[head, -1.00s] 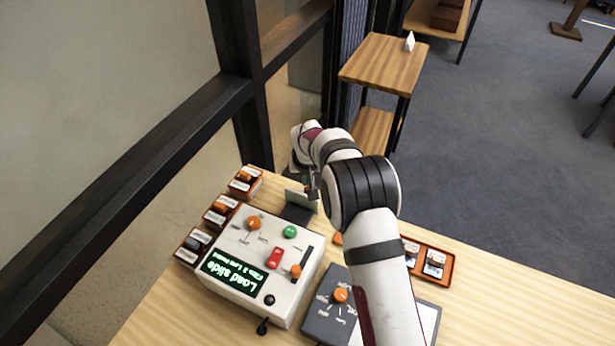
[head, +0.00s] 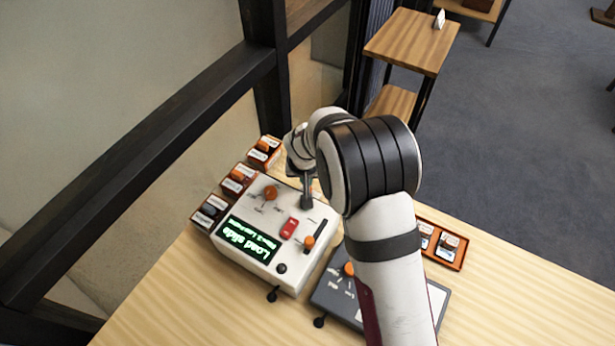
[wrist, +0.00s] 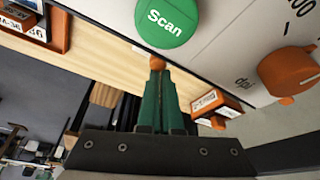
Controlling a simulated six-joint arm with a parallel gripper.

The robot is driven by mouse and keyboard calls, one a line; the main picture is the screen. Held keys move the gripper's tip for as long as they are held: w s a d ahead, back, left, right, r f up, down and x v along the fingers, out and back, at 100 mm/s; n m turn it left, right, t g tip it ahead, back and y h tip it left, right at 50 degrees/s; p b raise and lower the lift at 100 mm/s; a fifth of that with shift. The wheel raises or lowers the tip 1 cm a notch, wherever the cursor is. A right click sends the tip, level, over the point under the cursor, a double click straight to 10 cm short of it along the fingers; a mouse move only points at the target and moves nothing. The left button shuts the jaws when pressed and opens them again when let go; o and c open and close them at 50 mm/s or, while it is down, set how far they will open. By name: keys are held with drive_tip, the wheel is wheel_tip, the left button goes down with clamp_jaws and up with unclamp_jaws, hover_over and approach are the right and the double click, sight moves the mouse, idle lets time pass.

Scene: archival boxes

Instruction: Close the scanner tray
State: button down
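The white scanner (head: 262,262) stands on the wooden table, its green screen (head: 250,240) reading "Load slide". Its green Scan button (wrist: 167,20) shows in the wrist view. My gripper (head: 307,203) points down over the scanner's far edge, where it covers the button in the head view. In the wrist view its two green fingers (wrist: 157,66) lie together, shut, with an orange tip just below the button. Nothing is visible between them. I cannot tell whether they touch the button. I cannot make out the scanner tray; the arm hides the area behind the scanner.
Several orange slide boxes (head: 237,181) line the scanner's left side. A dark grey control box (head: 335,293) stands to its right, partly under my arm. An orange slide tray (head: 458,257) lies at the table's right. The front of the table is clear.

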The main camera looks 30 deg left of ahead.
drive_tip(key=shift+w+a, duration=0.35)
drive_tip(key=shift+w, duration=0.3)
drive_tip(key=shift+w+a, duration=0.3)
drive_tip(key=shift+w, duration=0.3)
drive_tip(key=shift+w+a+r, duration=0.2)
drive_tip(key=shift+w+r, duration=0.1)
drive_tip(key=shift+r, duration=0.45)
drive_tip(key=v, duration=0.9)
drive_tip(key=s+d+r+m+g+h, duration=0.1)
drive_tip(key=s+d+r+m, duration=0.2)
drive_tip(key=d, duration=0.7)
drive_tip(key=s+d+r+m, duration=0.2)
drive_tip(key=d+r, duration=0.3)
drive_tip(key=d, duration=0.5)
drive_tip(key=s+d+m+g, duration=0.1)
drive_tip(key=s+d+m, duration=0.1)
drive_tip(key=s, duration=0.5)
drive_tip(key=s+d+m, duration=0.2)
drive_tip(key=s+d, duration=0.3)
drive_tip(key=s, duration=0.1)
drive_tip(key=s+d+m+g+y, duration=0.1)
drive_tip(key=s+d+m, duration=0.1)
drive_tip(key=s+d, duration=0.2)
drive_tip(key=s, duration=0.3)
drive_tip(key=shift+s+d+r+g, duration=0.15)
drive_tip(key=shift+s+r+g, duration=0.1)
drive_tip(key=shift+s+g, duration=0.05)
